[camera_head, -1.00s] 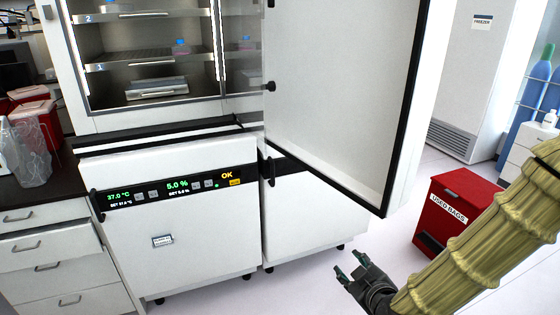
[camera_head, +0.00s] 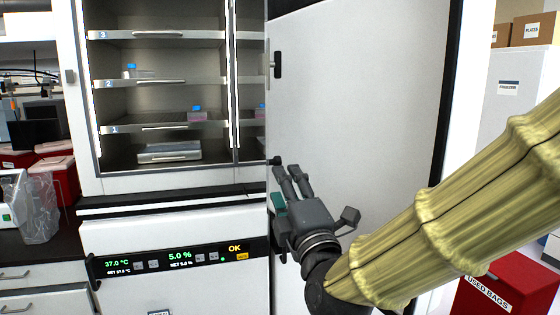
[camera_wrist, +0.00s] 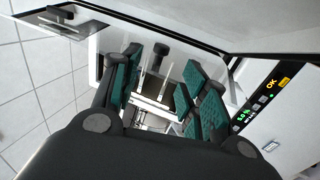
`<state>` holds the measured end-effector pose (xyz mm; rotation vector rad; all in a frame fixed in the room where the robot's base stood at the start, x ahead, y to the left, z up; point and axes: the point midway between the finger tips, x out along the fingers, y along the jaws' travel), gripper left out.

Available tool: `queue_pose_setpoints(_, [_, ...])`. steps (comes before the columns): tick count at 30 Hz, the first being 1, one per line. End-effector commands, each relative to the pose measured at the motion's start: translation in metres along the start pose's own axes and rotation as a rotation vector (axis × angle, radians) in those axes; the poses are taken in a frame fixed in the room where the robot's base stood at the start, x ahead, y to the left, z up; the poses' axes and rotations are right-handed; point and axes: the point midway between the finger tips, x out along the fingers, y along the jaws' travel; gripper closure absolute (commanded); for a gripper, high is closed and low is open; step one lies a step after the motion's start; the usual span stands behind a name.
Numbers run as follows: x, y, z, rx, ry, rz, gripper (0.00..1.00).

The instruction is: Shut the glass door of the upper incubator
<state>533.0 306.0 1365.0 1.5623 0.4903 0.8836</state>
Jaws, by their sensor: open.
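The upper incubator stands open. Its shelved chamber (camera_head: 165,70) shows in the head view. A narrow glass panel (camera_head: 248,70), apparently the glass door, stands swung out at the chamber's right side. It has a dark knob (camera_head: 274,161) low on its edge. The white outer door (camera_head: 365,90) is wide open to the right. My gripper (camera_head: 290,190) is open and empty, just right of and below the knob, in front of the outer door. In the wrist view, its green-padded fingers (camera_wrist: 155,85) are spread, with a dark knob-like part beyond them. Contact cannot be told.
The incubator's control panel (camera_head: 180,258) is below the chamber, left of my gripper. It also shows in the wrist view (camera_wrist: 265,98). A red bin (camera_head: 500,285) stands on the floor at right. A counter with a clear bag (camera_head: 38,208) is at left.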

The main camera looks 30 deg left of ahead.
Motion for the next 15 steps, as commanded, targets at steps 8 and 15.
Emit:
queue_pose_setpoints(8, [0.036, 0.003, 0.007, 0.002, -0.012, -0.001, 0.56])
queue_pose_setpoints(15, [0.070, 0.002, 0.008, 0.002, -0.012, -0.001, 0.56])
